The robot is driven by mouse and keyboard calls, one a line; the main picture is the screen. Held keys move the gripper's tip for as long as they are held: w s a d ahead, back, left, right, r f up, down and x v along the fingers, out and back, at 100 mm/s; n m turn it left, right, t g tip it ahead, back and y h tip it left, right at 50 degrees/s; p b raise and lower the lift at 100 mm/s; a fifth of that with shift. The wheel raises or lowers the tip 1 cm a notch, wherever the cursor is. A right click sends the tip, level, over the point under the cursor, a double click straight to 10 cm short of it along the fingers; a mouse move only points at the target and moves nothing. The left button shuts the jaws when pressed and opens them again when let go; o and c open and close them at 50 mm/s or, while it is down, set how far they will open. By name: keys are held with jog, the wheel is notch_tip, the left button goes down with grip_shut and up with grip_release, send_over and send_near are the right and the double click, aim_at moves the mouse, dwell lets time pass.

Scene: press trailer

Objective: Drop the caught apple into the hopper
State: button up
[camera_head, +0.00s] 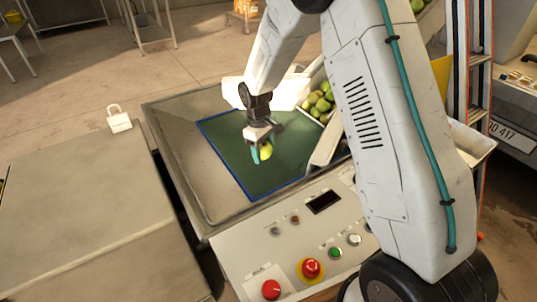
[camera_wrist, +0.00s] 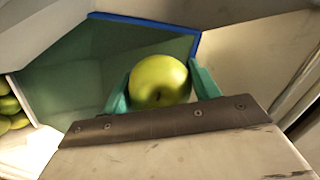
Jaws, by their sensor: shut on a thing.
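A yellow-green apple (camera_wrist: 160,80) is held between the two teal fingers of my gripper (camera_wrist: 160,88) in the wrist view. In the head view the apple (camera_head: 265,151) shows beside a teal fingertip of my gripper (camera_head: 260,152). The gripper points down over a dark green surface with a blue edge (camera_head: 290,165), set in a grey metal hopper-like tray (camera_head: 190,175). The apple appears to be above this surface; the exact height is hard to tell.
Several green apples (camera_head: 318,102) lie in a chute at the back right, also at the left of the wrist view (camera_wrist: 10,108). A control panel (camera_head: 290,245) with a red stop button (camera_head: 310,268) stands in front. A grey table (camera_head: 90,230) is at left.

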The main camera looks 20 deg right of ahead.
jog(key=shift+f, duration=1.6)
jog(key=o, duration=1.2)
jog(key=shift+c, duration=0.2)
jog(key=r, duration=0.7)
jog(key=shift+w+a+r, duration=0.3)
jog(key=shift+w+r, duration=0.05)
jog(key=shift+r, duration=0.05)
